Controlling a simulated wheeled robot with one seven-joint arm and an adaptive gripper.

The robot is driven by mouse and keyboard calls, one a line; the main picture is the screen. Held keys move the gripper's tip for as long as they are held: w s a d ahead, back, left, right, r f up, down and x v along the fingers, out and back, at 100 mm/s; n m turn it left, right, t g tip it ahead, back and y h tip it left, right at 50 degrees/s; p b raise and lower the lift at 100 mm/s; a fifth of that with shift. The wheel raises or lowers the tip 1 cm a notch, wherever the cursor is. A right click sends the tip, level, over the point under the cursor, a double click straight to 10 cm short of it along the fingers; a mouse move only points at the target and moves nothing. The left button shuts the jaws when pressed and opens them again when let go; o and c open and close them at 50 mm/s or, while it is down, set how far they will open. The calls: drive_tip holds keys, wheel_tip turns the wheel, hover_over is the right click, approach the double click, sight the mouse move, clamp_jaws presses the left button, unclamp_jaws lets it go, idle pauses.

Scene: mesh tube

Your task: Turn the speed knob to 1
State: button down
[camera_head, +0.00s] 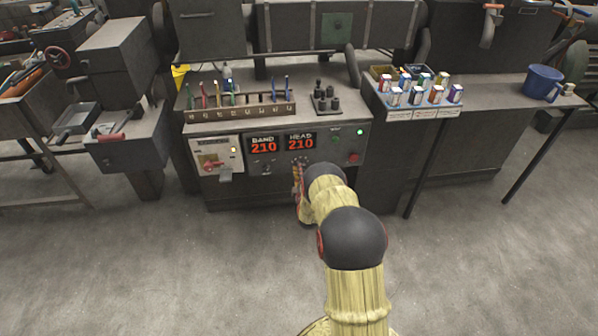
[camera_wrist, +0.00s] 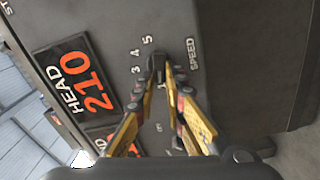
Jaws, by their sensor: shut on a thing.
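The speed knob (camera_wrist: 157,66) is a small dark knob on the grey panel, beside the label SPEED in the wrist view. The numbers 3, 4 and 5 show next to it; the lower numbers are partly hidden by my fingers. My gripper (camera_wrist: 160,80), with yellow and black fingers, is closed around the knob, one finger on each side. A small light mark shows between the fingers. I cannot tell which number the knob points to. In the head view my gripper (camera_head: 298,172) is at the panel below the HEAD display and covers much of the dial.
The BAND (camera_head: 264,146) and HEAD (camera_head: 301,142) displays both read 210. A red button (camera_head: 353,158) and green lights are right of the dial. A tool rack (camera_head: 240,108) stands on the console top. The floor in front is clear.

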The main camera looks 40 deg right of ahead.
drive_tip(key=shift+n, duration=0.5)
drive_tip(key=c, duration=1.8)
unclamp_jaws()
drive_tip(key=shift+f, duration=0.1)
drive_tip(key=shift+c, duration=0.2)
drive_tip(key=shift+a, duration=0.1)
drive_tip(key=v, duration=1.2)
